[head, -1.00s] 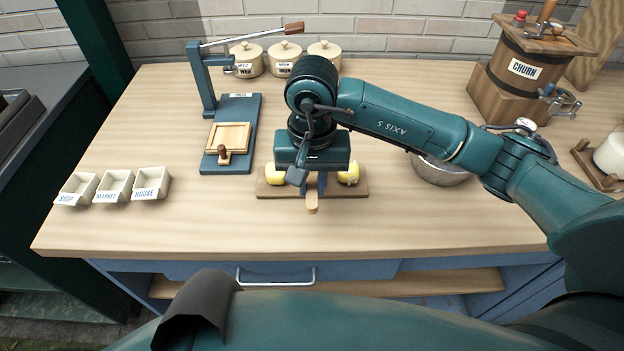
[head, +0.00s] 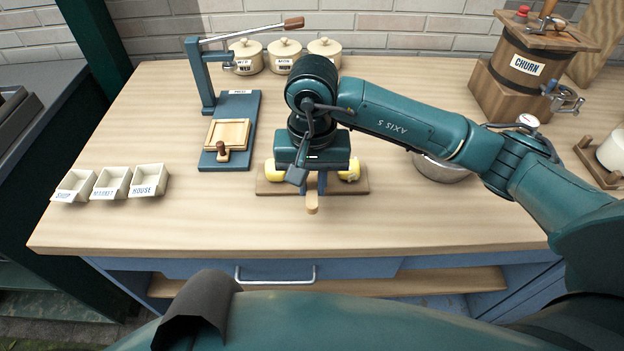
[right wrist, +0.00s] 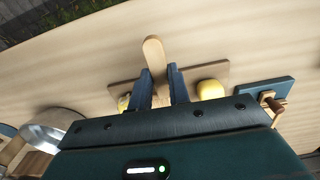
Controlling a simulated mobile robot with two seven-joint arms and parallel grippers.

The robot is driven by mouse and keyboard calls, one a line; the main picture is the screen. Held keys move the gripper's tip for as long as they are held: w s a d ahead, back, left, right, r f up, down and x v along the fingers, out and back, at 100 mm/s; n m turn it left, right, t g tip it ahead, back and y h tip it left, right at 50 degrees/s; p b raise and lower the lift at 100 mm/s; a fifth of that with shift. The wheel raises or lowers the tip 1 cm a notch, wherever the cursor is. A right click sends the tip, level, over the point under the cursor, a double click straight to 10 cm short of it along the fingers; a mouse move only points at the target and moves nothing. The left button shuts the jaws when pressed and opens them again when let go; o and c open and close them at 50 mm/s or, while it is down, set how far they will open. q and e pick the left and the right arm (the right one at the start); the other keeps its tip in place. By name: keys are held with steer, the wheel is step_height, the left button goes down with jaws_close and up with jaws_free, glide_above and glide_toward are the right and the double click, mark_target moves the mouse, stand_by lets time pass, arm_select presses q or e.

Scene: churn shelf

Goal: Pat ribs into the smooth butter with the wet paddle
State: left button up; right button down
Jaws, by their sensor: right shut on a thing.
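My right gripper (head: 313,186) is shut on the wooden paddle (head: 312,203), low over the middle of the wooden board (head: 262,189). The paddle's pale rounded end sticks out toward the front; it also shows between the two blue fingers in the right wrist view (right wrist: 154,52). Yellow butter (head: 350,170) shows on the board at both sides of the gripper, and in the right wrist view (right wrist: 210,89). The butter's middle and the paddle's working face are hidden, so I cannot tell whether they touch. My left gripper is not in view.
A blue press (head: 245,110) with a wooden frame stands to the left. Three labelled trays (head: 111,184) sit at the left front. A metal bowl (head: 443,168) is right of the board, partly behind my arm. The churn (head: 527,65) and lidded crocks (head: 285,56) stand behind.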

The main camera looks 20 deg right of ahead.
steer(key=shift+f+b, duration=0.3)
steer(key=shift+b, duration=0.05)
steer(key=shift+s+f+b, duration=0.1)
steer(key=shift+f+b, duration=0.05)
steer(key=shift+b, duration=0.3)
stand_by(2.0)
steer(key=shift+r+p, duration=0.8)
steer(key=shift+r, duration=1.05)
step_height(320, 180, up, 2)
steer(key=shift+r+p, duration=0.1)
steer(key=shift+p, duration=0.25)
steer(key=shift+r, duration=0.7)
